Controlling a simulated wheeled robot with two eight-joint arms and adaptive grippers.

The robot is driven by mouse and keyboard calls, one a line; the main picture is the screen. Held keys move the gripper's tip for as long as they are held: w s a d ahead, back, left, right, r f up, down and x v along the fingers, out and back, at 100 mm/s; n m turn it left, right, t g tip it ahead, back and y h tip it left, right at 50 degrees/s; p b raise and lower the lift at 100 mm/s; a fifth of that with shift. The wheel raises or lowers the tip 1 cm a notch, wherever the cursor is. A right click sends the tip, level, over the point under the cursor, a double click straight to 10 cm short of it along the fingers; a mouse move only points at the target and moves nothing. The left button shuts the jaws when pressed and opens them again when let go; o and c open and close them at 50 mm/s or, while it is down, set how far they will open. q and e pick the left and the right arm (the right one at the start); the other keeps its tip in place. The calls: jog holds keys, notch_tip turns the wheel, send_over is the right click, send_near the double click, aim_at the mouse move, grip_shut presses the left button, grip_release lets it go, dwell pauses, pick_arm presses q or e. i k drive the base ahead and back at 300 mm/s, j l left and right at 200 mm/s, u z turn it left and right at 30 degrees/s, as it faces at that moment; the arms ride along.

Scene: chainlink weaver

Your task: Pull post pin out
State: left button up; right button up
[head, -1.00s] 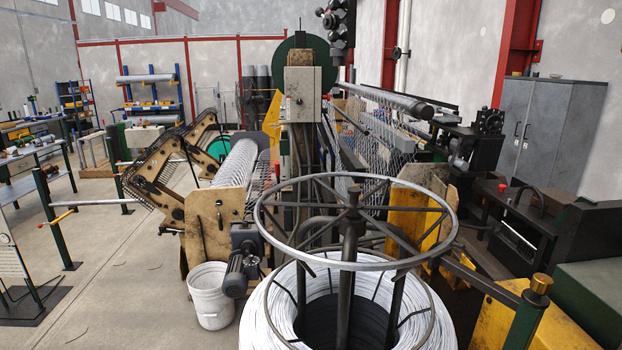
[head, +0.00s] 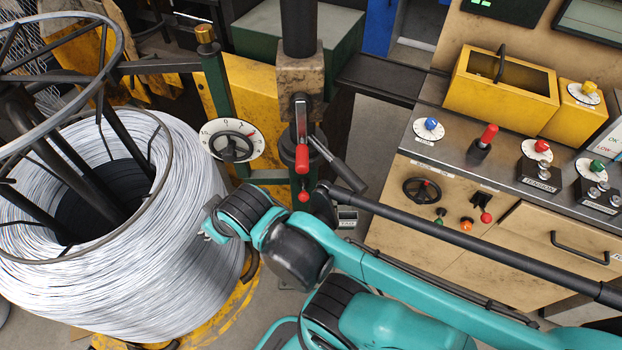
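A dark upright post (head: 299,65) with a worn square collar stands at the top centre. A metal lever with a red grip (head: 302,158) hangs on its front, and a small red knob (head: 304,196) sits just below. A brass knob (head: 205,34) tops a green post to the left. I cannot tell which of these is the post pin. My teal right arm reaches in from the lower right. Its end, with the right gripper (head: 210,226), is beside the wire coil, left of and below the red knob, and apart from it. The fingers are mostly hidden. My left gripper is out of view.
A large white wire coil (head: 190,265) under a grey ring frame fills the left. A white dial (head: 232,139) sits near the green post. A control desk (head: 400,215) with knobs and a yellow box (head: 500,95) stands on the right. A black bar crosses above my arm.

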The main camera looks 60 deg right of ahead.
aim_at(303, 196)
jog(key=k+z, duration=0.15)
jog(key=z, duration=1.55)
